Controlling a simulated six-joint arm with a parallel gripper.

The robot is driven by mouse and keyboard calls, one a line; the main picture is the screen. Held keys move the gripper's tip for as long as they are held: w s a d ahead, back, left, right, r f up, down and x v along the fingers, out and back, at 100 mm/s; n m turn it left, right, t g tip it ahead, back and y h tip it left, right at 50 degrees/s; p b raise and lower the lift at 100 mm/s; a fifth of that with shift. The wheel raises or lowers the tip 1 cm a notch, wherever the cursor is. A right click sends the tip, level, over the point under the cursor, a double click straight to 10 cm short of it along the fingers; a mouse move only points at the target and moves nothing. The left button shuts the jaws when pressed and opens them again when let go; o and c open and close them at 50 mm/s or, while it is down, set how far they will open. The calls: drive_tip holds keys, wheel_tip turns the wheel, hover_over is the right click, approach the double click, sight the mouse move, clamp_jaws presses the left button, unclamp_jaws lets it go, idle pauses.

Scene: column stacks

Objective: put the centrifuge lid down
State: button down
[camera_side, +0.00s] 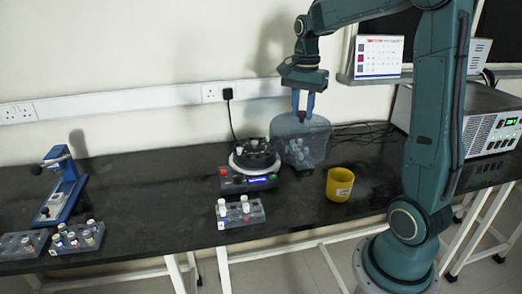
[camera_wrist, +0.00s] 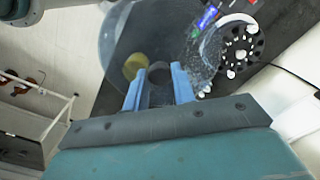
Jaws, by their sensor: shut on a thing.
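The centrifuge lid (camera_side: 313,142) is a translucent blue-grey dome in the side view, just right of the centrifuge. My gripper (camera_side: 303,117) points down and is shut on the lid at its top. In the wrist view the lid (camera_wrist: 116,40) spreads as a clear disc beneath my gripper (camera_wrist: 159,72), with both blue fingers at its middle. The centrifuge (camera_side: 236,185) stands uncovered, its dark rotor showing; it also appears in the wrist view (camera_wrist: 240,45), partly overlapped by the lid. I cannot tell whether the lid's rim touches the bench.
A yellow cup (camera_side: 340,184) stands right of the lid, near the bench front. A tube rack (camera_side: 240,214) sits before the centrifuge. More racks (camera_side: 76,238) and a blue device (camera_side: 64,190) are at left. Bare black bench (camera_side: 150,195) lies between.

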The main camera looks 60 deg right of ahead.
drive_tip(key=shift+s+a, duration=0.2)
drive_tip(key=shift+s, duration=0.2)
drive_tip(key=shift+f, duration=0.1)
wheel_tip(320, 180, down, 16)
idle(0.4)
drive_tip(key=shift+f, duration=2.1)
drive_tip(key=c, duration=1.1)
unclamp_jaws()
drive_tip(key=shift+c, duration=0.2)
